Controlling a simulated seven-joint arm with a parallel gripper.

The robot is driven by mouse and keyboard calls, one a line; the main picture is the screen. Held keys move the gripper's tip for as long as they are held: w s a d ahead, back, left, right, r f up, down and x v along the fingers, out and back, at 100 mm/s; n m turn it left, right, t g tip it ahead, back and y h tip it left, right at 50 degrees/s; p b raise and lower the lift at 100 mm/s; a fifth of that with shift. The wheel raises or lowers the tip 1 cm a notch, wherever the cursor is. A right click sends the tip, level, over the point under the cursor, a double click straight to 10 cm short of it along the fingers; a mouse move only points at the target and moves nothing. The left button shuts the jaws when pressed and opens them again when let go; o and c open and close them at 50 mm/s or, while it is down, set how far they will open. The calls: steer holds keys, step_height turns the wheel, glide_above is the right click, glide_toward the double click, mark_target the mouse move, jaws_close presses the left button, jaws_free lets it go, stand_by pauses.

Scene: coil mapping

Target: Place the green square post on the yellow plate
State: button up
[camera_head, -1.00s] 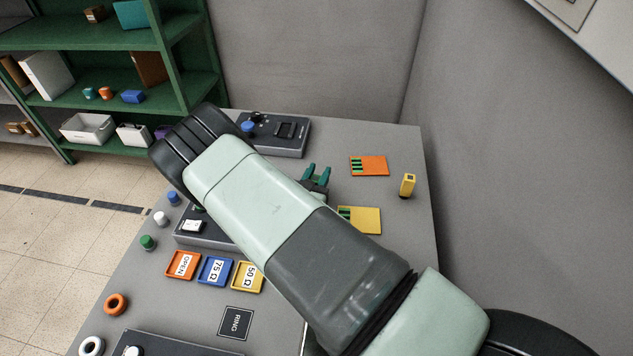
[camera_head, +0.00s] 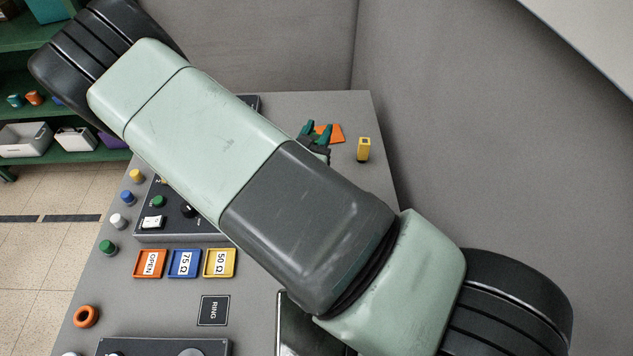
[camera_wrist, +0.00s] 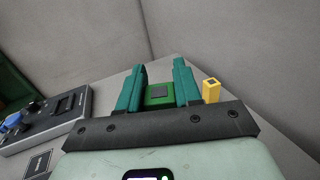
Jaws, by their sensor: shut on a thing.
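My gripper (camera_head: 314,134) has teal fingers and is shut on the green square post (camera_wrist: 159,97). In the head view I cannot make out the post, as my arm and fingers cover that area. I cannot tell how high the post is held.
A yellow post (camera_head: 363,150) stands on the grey table right of my gripper. Orange, blue and yellow labelled trays (camera_head: 184,264) lie at front left. A control box (camera_wrist: 45,118) shows left in the wrist view.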

steer(key=shift+s+d+f, duration=0.15)
steer(key=shift+d+f, duration=0.1)
steer(key=shift+f, duration=1.4)
steer(key=shift+s+d+f, duration=0.15)
steer(key=shift+d+f, duration=0.1)
steer(key=shift+f, duration=1.35)
steer(key=shift+s+d+f, duration=0.15)
steer(key=shift+d+f, duration=0.1)
steer(key=shift+f, duration=1.4)
steer(key=shift+f, duration=0.15)
steer(key=o, duration=1.1)
